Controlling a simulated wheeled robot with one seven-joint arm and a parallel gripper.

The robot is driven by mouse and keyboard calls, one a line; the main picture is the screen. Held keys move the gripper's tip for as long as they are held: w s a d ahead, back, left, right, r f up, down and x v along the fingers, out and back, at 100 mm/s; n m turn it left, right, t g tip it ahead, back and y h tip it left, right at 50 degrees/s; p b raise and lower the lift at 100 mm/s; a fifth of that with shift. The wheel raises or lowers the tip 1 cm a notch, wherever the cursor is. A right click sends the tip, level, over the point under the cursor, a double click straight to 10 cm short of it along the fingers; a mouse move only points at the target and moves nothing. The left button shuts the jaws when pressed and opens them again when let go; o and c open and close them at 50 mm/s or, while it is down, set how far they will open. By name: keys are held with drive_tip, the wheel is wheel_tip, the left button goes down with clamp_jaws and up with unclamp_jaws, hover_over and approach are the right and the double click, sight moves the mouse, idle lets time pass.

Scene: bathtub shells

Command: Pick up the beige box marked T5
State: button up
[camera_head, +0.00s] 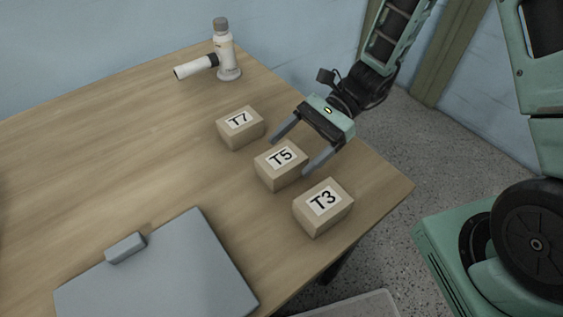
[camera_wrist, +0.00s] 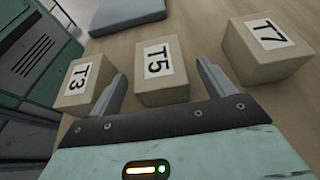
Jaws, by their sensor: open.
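The beige box marked T5 (camera_head: 281,165) sits on the wooden table, in the middle of a row of three beige boxes. My gripper (camera_head: 289,154) is open, its two fingers apart and pointing toward the T5 box from its right side. In the wrist view the T5 box (camera_wrist: 161,72) shows just past and between the fingertips of my gripper (camera_wrist: 162,77), with nothing held. The box marked T7 (camera_head: 240,127) is on one side of it, and the box marked T3 (camera_head: 323,206) is on the other.
The T3 box (camera_wrist: 86,85) and T7 box (camera_wrist: 266,47) stand close outside the fingers. A grey flat panel with a small block (camera_head: 160,275) lies at the table's front. The table's left part is clear.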

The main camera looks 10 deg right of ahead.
sight(291, 151)
drive_tip(key=x, duration=0.4)
drive_tip(key=c, duration=1.2)
drive_tip(key=shift+r, duration=0.15)
